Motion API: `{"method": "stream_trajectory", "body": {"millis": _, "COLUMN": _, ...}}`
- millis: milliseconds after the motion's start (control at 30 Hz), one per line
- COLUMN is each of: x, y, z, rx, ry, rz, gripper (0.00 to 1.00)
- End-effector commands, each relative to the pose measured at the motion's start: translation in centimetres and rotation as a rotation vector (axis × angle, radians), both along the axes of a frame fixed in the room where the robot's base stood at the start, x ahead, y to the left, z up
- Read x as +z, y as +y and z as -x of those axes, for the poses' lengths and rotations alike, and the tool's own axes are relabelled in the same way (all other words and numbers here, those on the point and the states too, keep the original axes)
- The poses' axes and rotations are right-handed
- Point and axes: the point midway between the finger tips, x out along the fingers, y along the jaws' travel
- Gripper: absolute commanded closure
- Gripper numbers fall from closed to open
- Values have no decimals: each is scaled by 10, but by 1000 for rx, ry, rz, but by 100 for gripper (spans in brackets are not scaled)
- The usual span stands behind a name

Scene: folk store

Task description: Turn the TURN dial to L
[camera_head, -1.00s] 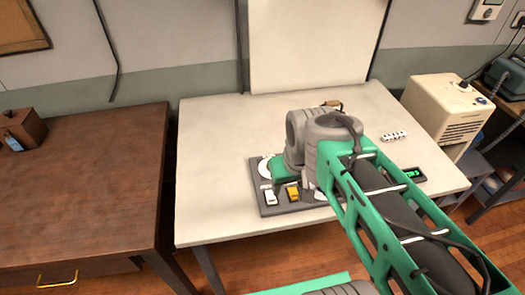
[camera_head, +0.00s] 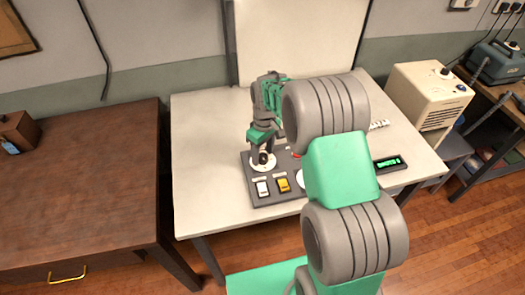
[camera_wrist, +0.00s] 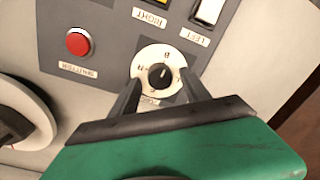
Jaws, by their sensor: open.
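The TURN dial is a white disc with a black knob (camera_wrist: 160,76) at its middle. In the wrist view its letters appear upside down; a B and an N show, but I cannot make out an L. A light mark on the knob points toward the picture's top, slightly right. My gripper (camera_wrist: 158,80) is open, with one finger on each side of the knob; I cannot tell whether they touch it. In the head view the dial (camera_head: 270,165) is at the panel's back left, with my gripper (camera_head: 262,150) over it, partly hiding it.
A black box with a green display (camera_head: 390,163) lies to the right. The table's left side is clear.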

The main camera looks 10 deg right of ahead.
Motion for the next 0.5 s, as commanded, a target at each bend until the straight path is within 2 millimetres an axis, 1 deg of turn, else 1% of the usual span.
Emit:
{"method": "stream_trajectory", "body": {"millis": 100, "x": -3, "y": 0, "z": 0, "rx": 0, "ry": -1, "rz": 0, "gripper": 45}}
{"method": "stream_trajectory", "body": {"millis": 267, "x": -3, "y": 0, "z": 0, "rx": 0, "ry": -1, "rz": 0, "gripper": 45}}
{"method": "stream_trajectory", "body": {"millis": 500, "x": -3, "y": 0, "z": 0, "rx": 0, "ry": -1, "rz": 0, "gripper": 65}}
